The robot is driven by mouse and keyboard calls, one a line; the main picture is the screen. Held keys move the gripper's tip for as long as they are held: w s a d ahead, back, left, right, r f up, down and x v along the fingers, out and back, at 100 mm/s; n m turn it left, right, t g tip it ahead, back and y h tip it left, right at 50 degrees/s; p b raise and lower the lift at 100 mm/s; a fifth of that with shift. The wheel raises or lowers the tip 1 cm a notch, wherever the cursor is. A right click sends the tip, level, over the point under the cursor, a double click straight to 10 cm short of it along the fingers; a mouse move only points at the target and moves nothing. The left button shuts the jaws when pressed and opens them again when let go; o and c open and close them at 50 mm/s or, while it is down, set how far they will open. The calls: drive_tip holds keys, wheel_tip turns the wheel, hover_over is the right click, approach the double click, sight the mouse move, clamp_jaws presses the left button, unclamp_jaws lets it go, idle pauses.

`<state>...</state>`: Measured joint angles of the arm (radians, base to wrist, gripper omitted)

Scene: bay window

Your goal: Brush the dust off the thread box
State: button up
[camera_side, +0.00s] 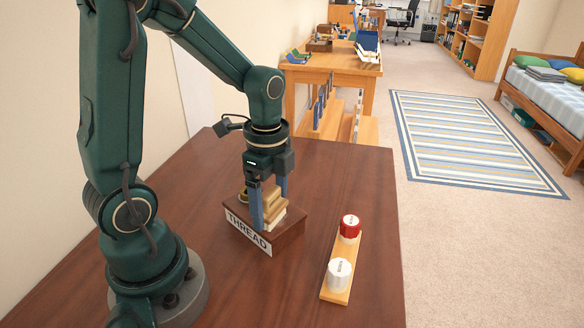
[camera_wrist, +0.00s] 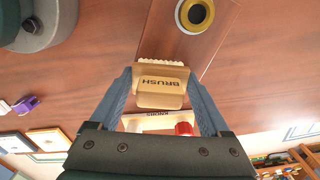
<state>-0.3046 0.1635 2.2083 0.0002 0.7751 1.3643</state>
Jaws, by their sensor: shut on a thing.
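The thread box (camera_side: 290,232) is a low brown box with a white THREAD label on its front, standing on the dark wooden table. In the wrist view its brown top (camera_wrist: 185,45) carries a round brass-coloured knob (camera_wrist: 194,14). My gripper (camera_side: 270,205) is shut on a tan wooden brush (camera_wrist: 162,84) marked BRUSH, gripped between the blue fingers. The pale bristles (camera_wrist: 160,64) point down at the box top; I cannot tell whether they touch it. I cannot make out any dust on the box.
A wooden strip (camera_side: 337,270) with a red knob (camera_side: 350,226) and a white knob (camera_side: 339,273) lies right of the box. The table (camera_side: 350,165) is otherwise mostly clear. A wooden desk (camera_side: 335,70) stands behind, and a striped rug (camera_side: 465,140) lies on the floor.

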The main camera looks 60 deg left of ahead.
sight(290, 206)
drive_tip(key=shift+w+a+f, duration=0.1)
drive_tip(key=shift+w, duration=0.4)
drive_tip(key=shift+w+a, duration=0.25)
drive_tip(key=shift+w, duration=0.7)
drive_tip(key=shift+w+a, duration=0.25)
drive_tip(key=shift+w, duration=0.65)
drive_tip(key=shift+s+r, duration=0.15)
drive_tip(key=shift+r, duration=4.1)
drive_tip(key=shift+f, duration=0.1)
